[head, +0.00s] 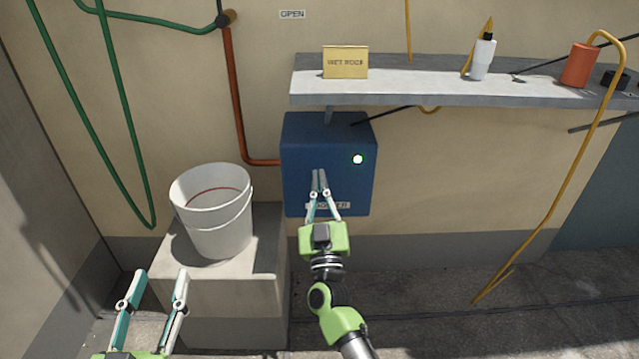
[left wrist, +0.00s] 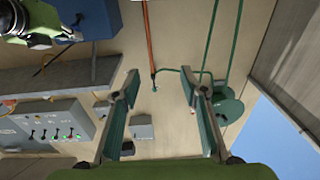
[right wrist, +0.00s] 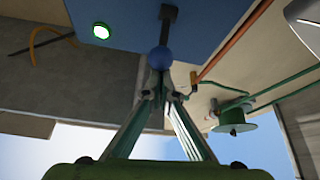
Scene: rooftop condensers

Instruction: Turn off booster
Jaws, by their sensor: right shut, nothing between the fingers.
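The booster is a blue box (head: 300,145) on the wall under the shelf, with a lit green light (head: 357,159) and a partly covered white label (head: 342,206). In the right wrist view a black lever (right wrist: 169,20) with a blue ball knob (right wrist: 160,57) stands on the box face. My right gripper (head: 320,174) is shut and empty in front of the box. Its fingertips are right at the knob in the right wrist view; I cannot tell if they touch. My left gripper (head: 160,275) is open and empty at lower left, away from the box.
A white bucket (head: 222,225) stands on a concrete block (head: 200,290) left of the box. Above is a shelf (head: 420,87) with a yellow sign (head: 345,62), a white bottle (head: 482,58) and an orange can (head: 579,65). A yellow hose (head: 572,180) hangs at right.

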